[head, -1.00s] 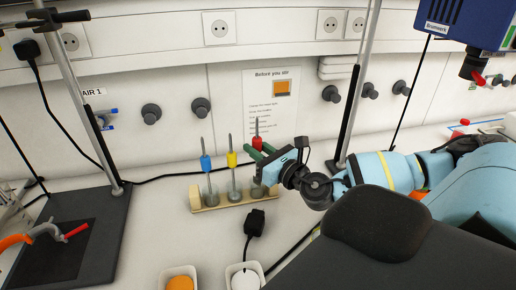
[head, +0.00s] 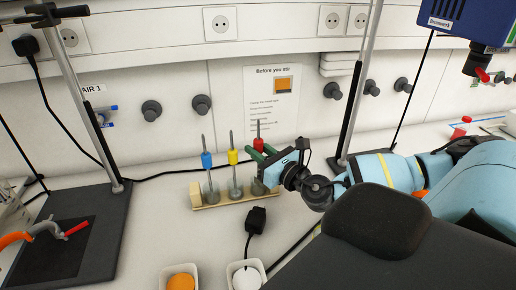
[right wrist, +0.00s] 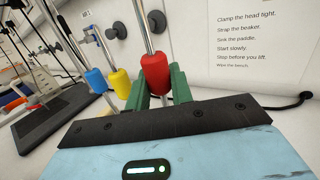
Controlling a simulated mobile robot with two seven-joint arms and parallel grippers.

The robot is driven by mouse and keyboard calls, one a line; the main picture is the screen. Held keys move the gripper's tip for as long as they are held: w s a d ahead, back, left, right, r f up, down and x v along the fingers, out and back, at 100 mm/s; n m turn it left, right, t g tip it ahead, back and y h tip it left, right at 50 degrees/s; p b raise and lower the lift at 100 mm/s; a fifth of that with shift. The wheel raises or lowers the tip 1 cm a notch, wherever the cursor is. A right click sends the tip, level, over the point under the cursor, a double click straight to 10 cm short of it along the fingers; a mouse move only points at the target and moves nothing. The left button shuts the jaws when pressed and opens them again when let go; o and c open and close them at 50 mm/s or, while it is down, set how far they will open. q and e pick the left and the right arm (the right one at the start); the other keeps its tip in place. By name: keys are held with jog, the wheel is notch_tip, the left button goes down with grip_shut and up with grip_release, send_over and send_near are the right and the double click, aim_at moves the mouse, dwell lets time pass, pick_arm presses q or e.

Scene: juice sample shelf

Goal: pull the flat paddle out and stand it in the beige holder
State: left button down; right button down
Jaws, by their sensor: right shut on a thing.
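The beige holder (head: 195,195) is a long low rack on the bench in the head view. A rod with a blue grip (head: 207,160) and a rod with a yellow grip (head: 232,157) stand upright in it. A rod with a red grip (head: 258,146) is upright at the holder's right end. My right gripper (head: 259,157) is shut on this red grip, its green fingers on both sides; the red grip also shows in the right wrist view (right wrist: 155,73). I cannot tell how far its lower end is seated, nor which rod has the flat paddle. My left gripper is out of view.
Two white tubs, one with an orange item (head: 181,283) and one with a white item (head: 246,279), stand in front. A black plug (head: 256,218) with a cable lies before the holder. Stands with metal poles rise left (head: 75,110) and right (head: 361,90).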

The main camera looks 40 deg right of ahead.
jog(key=shift+f, duration=0.8)
jog(key=c, duration=1.1)
grip_release()
jog(key=shift+c, duration=0.2)
